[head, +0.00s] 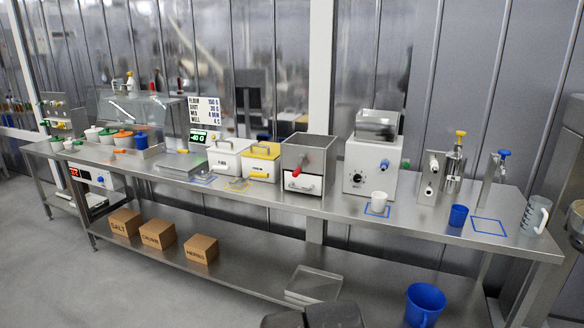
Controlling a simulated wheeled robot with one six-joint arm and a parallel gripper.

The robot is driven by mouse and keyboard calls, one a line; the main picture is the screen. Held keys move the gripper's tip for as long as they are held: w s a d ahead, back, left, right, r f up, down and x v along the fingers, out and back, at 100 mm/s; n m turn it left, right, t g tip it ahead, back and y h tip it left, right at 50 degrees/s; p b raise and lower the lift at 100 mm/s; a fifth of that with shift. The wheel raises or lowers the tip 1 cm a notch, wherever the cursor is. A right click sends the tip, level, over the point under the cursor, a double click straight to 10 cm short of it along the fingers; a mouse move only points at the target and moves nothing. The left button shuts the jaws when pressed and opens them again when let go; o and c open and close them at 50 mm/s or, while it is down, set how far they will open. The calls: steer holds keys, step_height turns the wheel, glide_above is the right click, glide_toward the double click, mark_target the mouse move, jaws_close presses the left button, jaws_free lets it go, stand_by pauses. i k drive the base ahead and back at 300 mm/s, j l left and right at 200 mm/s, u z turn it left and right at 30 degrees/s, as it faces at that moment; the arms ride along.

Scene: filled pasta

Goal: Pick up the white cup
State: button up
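The white cup (379,202) stands upright on the steel bench in the head view, right of centre near the front edge. It sits within a blue square outline, in front of a white machine with a black dial. Nothing touches or covers the cup. Dark parts at the bottom edge of the view seem to be my own arm. My gripper's fingers do not show, and nothing of mine is near the cup.
A small blue cup (458,215) stands right of the white cup, beside an empty blue outline. A measuring jug (535,216) is at the right end. The white machine (371,168) and a steel hopper box (306,165) stand behind and left. A blue bucket (425,305) is below.

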mark_target(378, 199)
steer(key=i+l+u, duration=0.25)
steer(key=i+l, duration=0.15)
steer(key=l, duration=0.15)
steer(key=i+l+u, duration=0.25)
steer(key=i+l, duration=0.15)
steer(key=l, duration=0.25)
steer(key=i+l+u, duration=0.1)
steer(key=l, duration=0.25)
steer(key=i+l+u, duration=0.15)
steer(key=l, duration=0.2)
steer(key=i+l+u, duration=0.1)
steer(key=l, duration=0.3)
steer(key=i+j, duration=0.05)
steer(key=i, duration=0.05)
